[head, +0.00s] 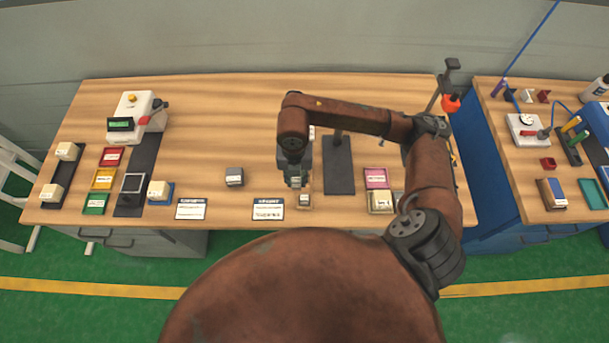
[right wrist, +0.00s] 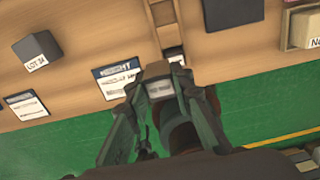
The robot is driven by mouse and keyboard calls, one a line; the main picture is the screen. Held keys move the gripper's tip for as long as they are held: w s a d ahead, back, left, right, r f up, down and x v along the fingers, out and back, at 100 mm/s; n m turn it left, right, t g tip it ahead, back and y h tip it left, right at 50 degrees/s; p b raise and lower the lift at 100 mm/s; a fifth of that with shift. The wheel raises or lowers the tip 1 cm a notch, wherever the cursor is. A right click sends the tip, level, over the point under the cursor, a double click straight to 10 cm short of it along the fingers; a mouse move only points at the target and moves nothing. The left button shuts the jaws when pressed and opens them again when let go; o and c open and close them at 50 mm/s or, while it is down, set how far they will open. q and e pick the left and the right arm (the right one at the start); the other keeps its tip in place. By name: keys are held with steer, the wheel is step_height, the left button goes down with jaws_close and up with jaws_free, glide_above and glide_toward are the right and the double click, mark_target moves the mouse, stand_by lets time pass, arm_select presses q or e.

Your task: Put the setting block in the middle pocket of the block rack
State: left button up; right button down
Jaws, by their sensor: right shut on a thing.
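My right gripper (head: 297,183) points down over the front middle of the table. It is shut on a small block with a pale label (right wrist: 160,88), which I take to be the setting block. In the right wrist view the fingers (right wrist: 155,105) hold it at their tips. A narrow wooden rack with dark pockets (right wrist: 172,36) lies just beyond and beside the held block; its near end shows in the head view (head: 304,201). The gripper hides most of the rack in the head view. I cannot tell whether the block touches it. My left gripper is not in view.
A grey labelled block (head: 235,177) stands to the left. Two printed cards (head: 190,209) (head: 268,209) lie along the front edge. A dark stand base (head: 339,165) is close on the right, with a pink tray (head: 376,178) and a pale box (head: 381,202) beyond.

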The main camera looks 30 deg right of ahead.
steer(key=w+d+f, duration=0.1)
steer(key=f, duration=0.1)
steer(key=w+d+f, duration=0.1)
steer(key=d+f, duration=0.1)
steer(key=w+d+f, duration=0.2)
steer(key=shift+d+f, duration=0.15)
steer(key=shift+f, duration=0.05)
steer(key=shift+w+d+f, duration=0.1)
steer(key=shift+f, duration=0.8)
steer(key=shift+w+d+f, duration=0.1)
steer(key=shift+f, duration=0.75)
steer(key=shift+f, duration=0.1)
steer(key=c, duration=2.2)
jaws_free()
steer(key=shift+f, duration=0.1)
steer(key=o, duration=0.5)
step_height(320, 180, up, 12)
steer(key=shift+r, duration=0.2)
